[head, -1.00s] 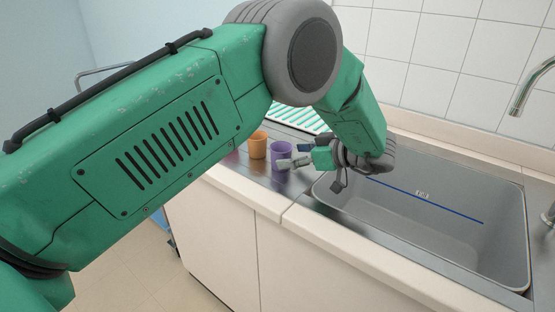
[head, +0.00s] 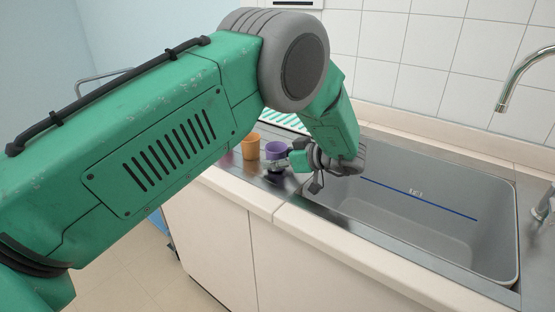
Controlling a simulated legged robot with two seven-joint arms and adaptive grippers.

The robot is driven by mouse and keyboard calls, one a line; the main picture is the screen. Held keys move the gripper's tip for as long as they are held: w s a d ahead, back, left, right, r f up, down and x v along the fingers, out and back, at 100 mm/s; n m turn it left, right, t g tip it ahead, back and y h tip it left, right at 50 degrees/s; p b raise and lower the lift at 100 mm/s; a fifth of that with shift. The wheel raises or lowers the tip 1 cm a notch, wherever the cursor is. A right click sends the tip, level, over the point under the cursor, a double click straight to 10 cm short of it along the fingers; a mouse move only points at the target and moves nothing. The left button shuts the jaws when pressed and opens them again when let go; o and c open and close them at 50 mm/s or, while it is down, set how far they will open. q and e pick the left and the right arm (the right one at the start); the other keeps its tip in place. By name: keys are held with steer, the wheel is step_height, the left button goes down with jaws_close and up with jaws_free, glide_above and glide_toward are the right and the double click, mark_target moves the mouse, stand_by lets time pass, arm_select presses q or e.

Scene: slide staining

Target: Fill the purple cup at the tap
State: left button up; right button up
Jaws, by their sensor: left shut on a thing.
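The purple cup (head: 275,150) stands upright on the metal counter, left of the sink. My left gripper (head: 277,165) is at the cup's right side, shut on it; its fingers hide part of the cup's lower body. The tap (head: 527,72) has a curved metal spout at the right, over the far side of the sink (head: 430,215). What is inside the cup is not clear. My right gripper is not in view.
An orange cup (head: 250,147) stands just left of the purple cup. A green and white ridged rack (head: 284,120) lies behind them. The grey sink basin has a blue line on its wall and looks empty. The pale counter front edge (head: 330,240) runs before it.

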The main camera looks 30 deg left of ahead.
arm_select(q)
steer(key=shift+a+r, duration=0.1)
steer(key=shift+a, duration=0.2)
step_height(320, 180, up, 10)
steer(key=shift+d+f+p, duration=0.15)
steer(key=shift+f+p, duration=0.05)
steer(key=shift+p, duration=0.25)
steer(key=shift+a, duration=0.25)
steer(key=shift+w+d, duration=0.1)
